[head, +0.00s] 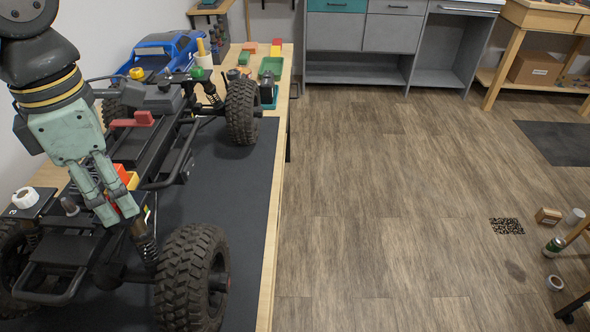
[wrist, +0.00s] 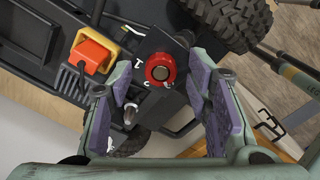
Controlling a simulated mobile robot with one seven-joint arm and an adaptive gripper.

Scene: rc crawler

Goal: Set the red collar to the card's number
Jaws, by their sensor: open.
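The red collar (wrist: 160,68) shows in the wrist view as a red ring around a dark centre, on a dark mount of the crawler. Small white marks sit on the mount beside it; I cannot read them clearly. My gripper (wrist: 162,88) is open, its purple-padded fingers on either side of the view, with the collar between and a little beyond the tips. I cannot tell whether they touch it. In the head view my gripper (head: 118,214) hangs over the crawler's near end and its fingers largely hide the collar. I cannot make out the card.
The crawler (head: 185,160) stands on a dark mat on the bench. An orange block on a yellow base (wrist: 92,55) is left of the collar. A metal post (wrist: 130,113) stands close to the left finger. A red lever (head: 133,120) and blue truck body (head: 160,52) lie farther back.

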